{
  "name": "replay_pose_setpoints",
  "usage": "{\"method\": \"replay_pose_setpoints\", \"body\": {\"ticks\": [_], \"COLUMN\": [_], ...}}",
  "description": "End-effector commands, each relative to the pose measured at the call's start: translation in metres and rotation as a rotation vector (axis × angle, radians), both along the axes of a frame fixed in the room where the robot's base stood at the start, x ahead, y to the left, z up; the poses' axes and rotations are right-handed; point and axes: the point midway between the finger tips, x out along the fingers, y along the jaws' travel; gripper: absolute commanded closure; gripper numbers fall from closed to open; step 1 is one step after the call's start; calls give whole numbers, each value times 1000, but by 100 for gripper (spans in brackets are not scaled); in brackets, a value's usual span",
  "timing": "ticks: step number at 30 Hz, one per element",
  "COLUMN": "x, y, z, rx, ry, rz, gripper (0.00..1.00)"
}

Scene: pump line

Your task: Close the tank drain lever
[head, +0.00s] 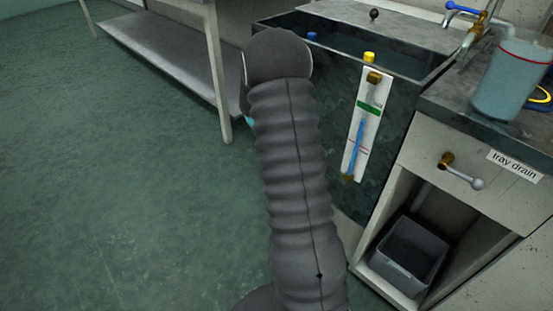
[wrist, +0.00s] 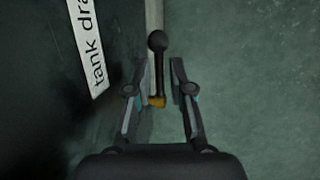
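The tank drain lever (wrist: 158,72) shows in the wrist view as a black rod with a ball knob at its upper end and a brass fitting at its lower end. The "tank drain" label (wrist: 90,45), partly cut off, is to its left. My gripper (wrist: 160,78) is open, with one finger on each side of the rod. The gap to the right finger is clear; the left finger is close to the rod, and I cannot tell whether it touches. The knob lies beyond the fingertips. In the head view my arm hides the lever and most of the gripper.
The dark tank (head: 345,125) carries a level gauge (head: 362,125) on its front. A cabinet (head: 425,150) with a "tray drain" label and its own lever (head: 462,173) stands to the right, with a grey bin (head: 408,255) inside. Floor at the left is clear.

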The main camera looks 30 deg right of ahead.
Motion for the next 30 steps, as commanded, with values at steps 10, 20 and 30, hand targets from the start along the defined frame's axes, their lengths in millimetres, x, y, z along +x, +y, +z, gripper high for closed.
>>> {"method": "replay_pose_setpoints", "body": {"ticks": [10, 20, 30], "x": [4, 19, 28], "y": [3, 19, 29], "z": [13, 72, 110], "rx": [-2, -2, 0], "ry": [-4, -4, -1], "rz": [2, 3, 2], "gripper": [79, 79, 79]}}
